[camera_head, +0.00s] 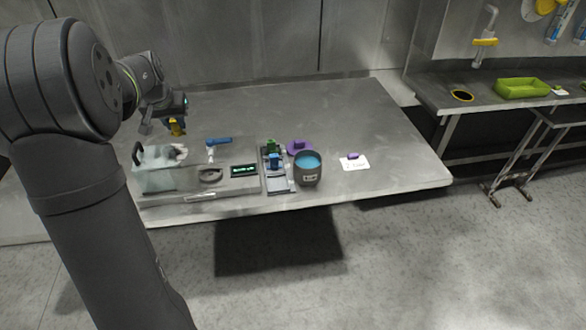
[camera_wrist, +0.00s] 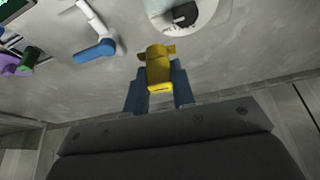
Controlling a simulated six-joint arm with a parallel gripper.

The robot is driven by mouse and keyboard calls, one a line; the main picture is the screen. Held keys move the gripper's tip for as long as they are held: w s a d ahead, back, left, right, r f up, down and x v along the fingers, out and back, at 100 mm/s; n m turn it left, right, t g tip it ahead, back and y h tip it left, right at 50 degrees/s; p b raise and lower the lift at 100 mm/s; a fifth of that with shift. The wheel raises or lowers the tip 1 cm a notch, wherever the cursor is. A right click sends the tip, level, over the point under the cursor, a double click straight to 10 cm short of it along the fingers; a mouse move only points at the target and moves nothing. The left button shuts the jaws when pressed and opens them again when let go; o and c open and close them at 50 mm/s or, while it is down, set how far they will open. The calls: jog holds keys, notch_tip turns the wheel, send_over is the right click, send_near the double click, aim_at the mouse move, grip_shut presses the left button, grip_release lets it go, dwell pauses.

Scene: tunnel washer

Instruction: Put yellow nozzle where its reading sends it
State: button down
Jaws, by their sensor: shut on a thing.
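The yellow nozzle (camera_head: 178,126) is held by my gripper (camera_head: 175,119) above the back left of the steel table, and the nozzle hangs below the fingers. In the wrist view the nozzle (camera_wrist: 159,68) sits between the two blue-grey fingers of my gripper (camera_wrist: 158,88), which are shut on it. A grey device with a small green-lit display (camera_head: 244,170) stands on the table, with a dark ring (camera_head: 210,175) beside the display. The display's text is too small to read.
A white-and-blue tool (camera_head: 217,145) stands behind the device. A clear bin (camera_head: 160,172) is at left. A green bin (camera_head: 522,88) is on the far bench.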

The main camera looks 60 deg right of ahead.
jog(key=s+d+m+g, duration=0.1)
jog(key=s+d+m, duration=0.1)
jog(key=s+d, duration=0.55)
jog(key=s+d+m, duration=0.3)
jog(key=s+d, duration=0.2)
jog(key=s, duration=0.5)
jog(key=m+g+h, duration=0.1)
jog(key=m+g, duration=0.1)
jog(key=m, duration=0.1)
send_near(315, 154)
jog(key=d, duration=0.2)
jog(key=shift+a+f, duration=0.1)
jog(key=shift+f, duration=2.5)
jog(key=c, duration=1.1)
grip_release()
jog(key=shift+c, duration=0.2)
jog(key=v, duration=1.7)
jog(key=shift+s+r, duration=0.2)
